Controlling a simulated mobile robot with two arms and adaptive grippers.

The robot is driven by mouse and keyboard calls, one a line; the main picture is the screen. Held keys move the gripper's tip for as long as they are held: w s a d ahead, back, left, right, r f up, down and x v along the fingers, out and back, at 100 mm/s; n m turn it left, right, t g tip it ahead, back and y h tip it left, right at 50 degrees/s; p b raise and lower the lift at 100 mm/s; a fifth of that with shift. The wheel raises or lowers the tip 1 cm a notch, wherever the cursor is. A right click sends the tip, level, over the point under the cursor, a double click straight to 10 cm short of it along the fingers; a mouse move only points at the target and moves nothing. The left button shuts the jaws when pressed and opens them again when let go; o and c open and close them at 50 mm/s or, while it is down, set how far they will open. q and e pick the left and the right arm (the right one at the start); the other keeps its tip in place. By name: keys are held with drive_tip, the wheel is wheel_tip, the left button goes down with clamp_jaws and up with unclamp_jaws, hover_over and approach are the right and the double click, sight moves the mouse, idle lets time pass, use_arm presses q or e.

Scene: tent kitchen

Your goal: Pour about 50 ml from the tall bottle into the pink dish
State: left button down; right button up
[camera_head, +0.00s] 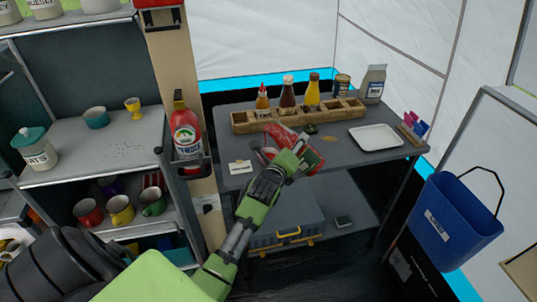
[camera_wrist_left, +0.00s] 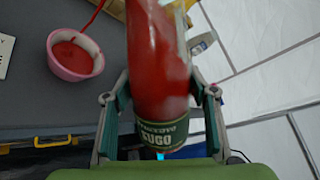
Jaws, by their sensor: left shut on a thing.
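My left gripper (camera_head: 297,153) is shut around the tall bottle (camera_head: 309,158), which holds red sauce and is tipped over the table. In the left wrist view the bottle (camera_wrist_left: 158,65) lies between the two fingers (camera_wrist_left: 158,95), its dark green label near the palm and its mouth out of frame. The pink dish (camera_wrist_left: 75,58) stands on the grey table to the left of the bottle, with red sauce inside. A thin red stream comes down from the top edge into the dish. In the head view the dish is mostly hidden or unclear. My right gripper is out of view.
A wooden rack (camera_head: 298,114) with several sauce bottles stands behind. A white tray (camera_head: 376,137) lies to the right, and a small white card (camera_head: 240,167) to the left. A fire extinguisher (camera_head: 186,130) hangs on the post. A blue bin (camera_head: 455,222) is at the right.

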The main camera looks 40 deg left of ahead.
use_arm(q)
drive_tip(key=shift+w+d+r, duration=0.1)
drive_tip(key=shift+d+r, duration=0.05)
drive_tip(key=shift+r, duration=0.15)
drive_tip(key=shift+d, duration=0.35)
drive_tip(key=shift+d+f+n+b, duration=0.25)
drive_tip(key=shift+d+n+b, duration=0.15)
drive_tip(key=shift+b, duration=0.1)
idle(0.5)
drive_tip(key=shift+a+r+m+p, duration=0.3)
drive_tip(key=shift+r+m+p, duration=0.4)
drive_tip(key=shift+p, duration=0.3)
drive_tip(key=shift+a+m, duration=0.2)
drive_tip(key=shift+m, duration=0.1)
drive_tip(key=shift+y, duration=0.3)
drive_tip(key=shift+a+r+m, duration=0.1)
drive_tip(key=shift+m, duration=0.2)
